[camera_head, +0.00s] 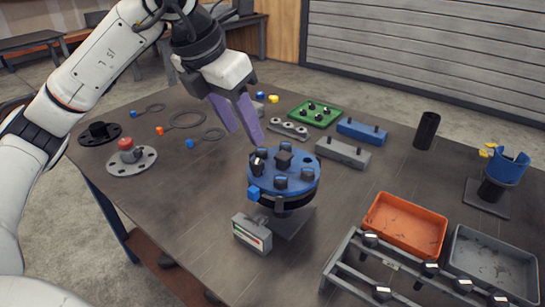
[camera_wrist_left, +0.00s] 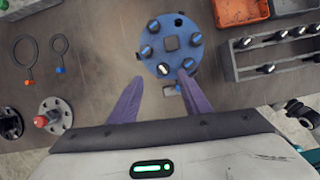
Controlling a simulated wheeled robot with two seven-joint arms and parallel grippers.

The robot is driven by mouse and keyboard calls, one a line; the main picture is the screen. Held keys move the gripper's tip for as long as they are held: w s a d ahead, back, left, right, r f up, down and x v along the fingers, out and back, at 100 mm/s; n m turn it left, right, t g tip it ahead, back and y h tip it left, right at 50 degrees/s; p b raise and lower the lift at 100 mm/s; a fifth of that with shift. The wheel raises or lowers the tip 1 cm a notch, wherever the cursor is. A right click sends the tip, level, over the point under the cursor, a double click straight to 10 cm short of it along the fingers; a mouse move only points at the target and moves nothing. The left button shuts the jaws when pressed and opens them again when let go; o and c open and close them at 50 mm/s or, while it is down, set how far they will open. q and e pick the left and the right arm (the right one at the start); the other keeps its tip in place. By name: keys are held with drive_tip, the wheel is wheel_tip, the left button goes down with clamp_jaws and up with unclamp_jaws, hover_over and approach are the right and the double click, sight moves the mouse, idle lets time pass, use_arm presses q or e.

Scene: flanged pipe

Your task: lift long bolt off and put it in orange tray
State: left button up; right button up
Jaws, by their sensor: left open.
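A blue round flange (camera_head: 284,178) stands on a pedestal near the middle of the table, with several dark-headed bolts around a square centre piece. One bolt (camera_head: 258,163) on its left side has a pale mark on its head and looks like the long bolt, though its length is hard to judge. It also shows in the left wrist view (camera_wrist_left: 162,69). My left gripper (camera_head: 244,136) is open and empty above the flange's left edge, fingers pointing down. In the wrist view the fingertips sit either side of that bolt, apart from it. The orange tray (camera_head: 404,223) looks empty. My right gripper is not in view.
A grey tray (camera_head: 492,266) adjoins the orange one. A rack with bolts (camera_head: 385,265) stands in front of both. A small gauge box (camera_head: 252,233) sits before the flange. Blue and grey blocks (camera_head: 343,152) and a green tray (camera_head: 314,113) lie behind it.

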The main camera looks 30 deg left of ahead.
sight(256, 161)
use_arm(q)
drive_tip(key=x, duration=0.5)
drive_tip(key=s+x, duration=0.1)
drive_tip(key=x, duration=0.2)
drive_tip(key=shift+d+f+p, duration=0.25)
drive_tip(key=shift+f+p, duration=0.05)
drive_tip(key=shift+p, duration=0.1)
drive_tip(key=shift+w+f, duration=0.2)
drive_tip(key=shift+f, duration=0.2)
clamp_jaws()
